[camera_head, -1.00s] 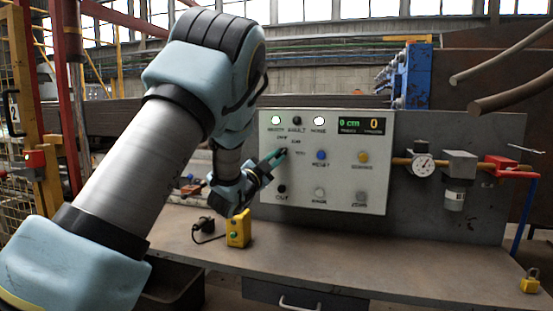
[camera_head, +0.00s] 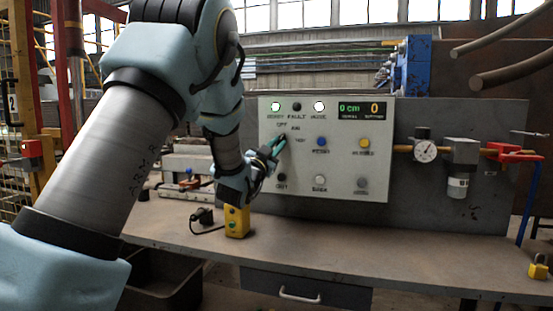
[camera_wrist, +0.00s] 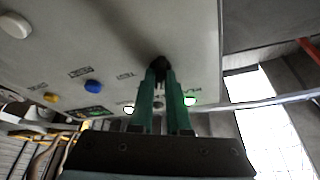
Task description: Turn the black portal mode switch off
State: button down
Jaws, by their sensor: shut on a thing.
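The black portal mode switch (camera_wrist: 161,63) is a small dark knob on the grey control panel (camera_head: 340,180). In the head view it sits on the panel's left part, below the labels that look like OFF and AN, and is mostly hidden by my fingertips. My gripper (camera_head: 279,143) reaches it from the lower left. In the wrist view, the two green fingers of my gripper (camera_wrist: 162,75) are shut on the knob at their tips. The knob's pointer direction cannot be made out.
The panel also carries a blue button (camera_head: 320,142), a yellow button (camera_head: 364,143), lit lamps and a display (camera_head: 361,110). A gauge (camera_head: 425,150) is on the right.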

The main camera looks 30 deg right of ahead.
jog(key=n+t+b, duration=0.1)
jog(key=n+b, duration=0.1)
jog(key=n+t+y+b, duration=0.1)
jog(key=n+b, duration=0.1)
jog(key=n+t+y+b, duration=0.1)
jog(key=n+b, duration=0.1)
jog(key=n, duration=0.1)
jog(key=shift+s+d+f, duration=0.15)
jog(key=shift+f, duration=0.1)
jog(key=shift+r+n+b, duration=0.1)
jog(key=shift+n+b, duration=0.25)
jog(key=shift+n, duration=0.05)
jog(key=c, duration=0.9)
grip_release()
jog(key=b+v, duration=0.2)
jog(key=v, duration=0.8)
jog(key=shift+s, duration=0.35)
jog(key=shift+y, duration=0.3)
